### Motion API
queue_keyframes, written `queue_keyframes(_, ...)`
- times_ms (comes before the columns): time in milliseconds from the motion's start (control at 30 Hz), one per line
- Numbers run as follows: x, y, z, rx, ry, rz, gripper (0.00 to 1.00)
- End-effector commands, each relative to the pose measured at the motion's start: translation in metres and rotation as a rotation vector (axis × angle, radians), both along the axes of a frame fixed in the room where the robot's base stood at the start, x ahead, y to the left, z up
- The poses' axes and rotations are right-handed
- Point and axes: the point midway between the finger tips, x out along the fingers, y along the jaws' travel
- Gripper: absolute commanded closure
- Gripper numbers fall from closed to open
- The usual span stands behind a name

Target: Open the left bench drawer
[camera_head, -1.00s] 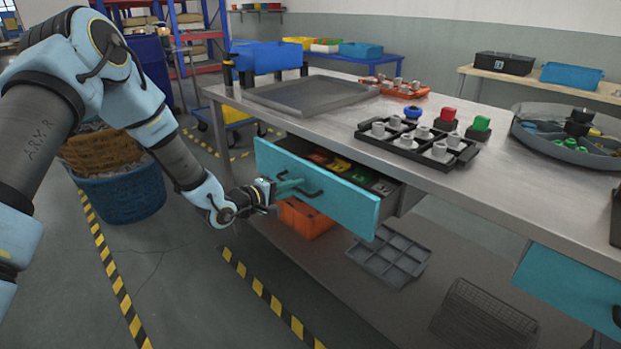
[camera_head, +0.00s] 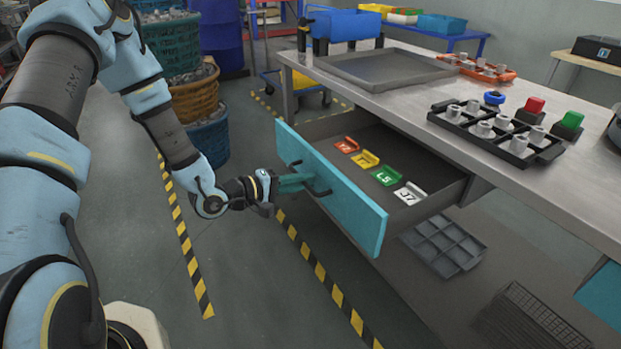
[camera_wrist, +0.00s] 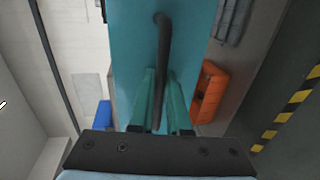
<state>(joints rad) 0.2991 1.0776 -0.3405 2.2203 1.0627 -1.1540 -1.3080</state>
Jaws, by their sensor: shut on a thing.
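The left bench drawer (camera_head: 335,195) has a teal front and stands well out from under the metal bench. Inside it lie red, yellow, green and white labelled tags (camera_head: 388,176). My gripper (camera_head: 303,181) is at the drawer front, its green fingers shut on the black bar handle. In the wrist view the handle (camera_wrist: 161,60) runs between the two fingers (camera_wrist: 160,100), with the teal drawer front (camera_wrist: 190,50) behind it. The exact contact of the fingers is partly hidden in the head view.
The bench top (camera_head: 400,105) carries a grey tray (camera_head: 385,68) and a black rack (camera_head: 490,135) of fittings. Stacked baskets (camera_head: 195,95) stand left of the bench. A grey divided tray (camera_head: 442,245) lies on the lower shelf. Striped floor tape (camera_head: 330,285) runs below the drawer.

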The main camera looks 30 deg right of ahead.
Motion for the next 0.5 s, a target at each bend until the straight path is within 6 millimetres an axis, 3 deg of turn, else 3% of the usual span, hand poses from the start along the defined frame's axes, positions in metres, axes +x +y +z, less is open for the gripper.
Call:
queue_keyframes(267, 0.0003, 0.0003, -0.0002, 0.0, 0.0, 0.001, 1.0)
queue_keyframes(300, 0.0004, 0.0003, -0.0002, 0.0, 0.0, 0.001, 0.84)
queue_keyframes(400, 0.0004, 0.0002, -0.0003, 0.0, 0.0, 0.001, 0.73)
queue_keyframes(500, 0.0004, 0.0001, -0.0002, 0.0, 0.0, 0.001, 0.73)
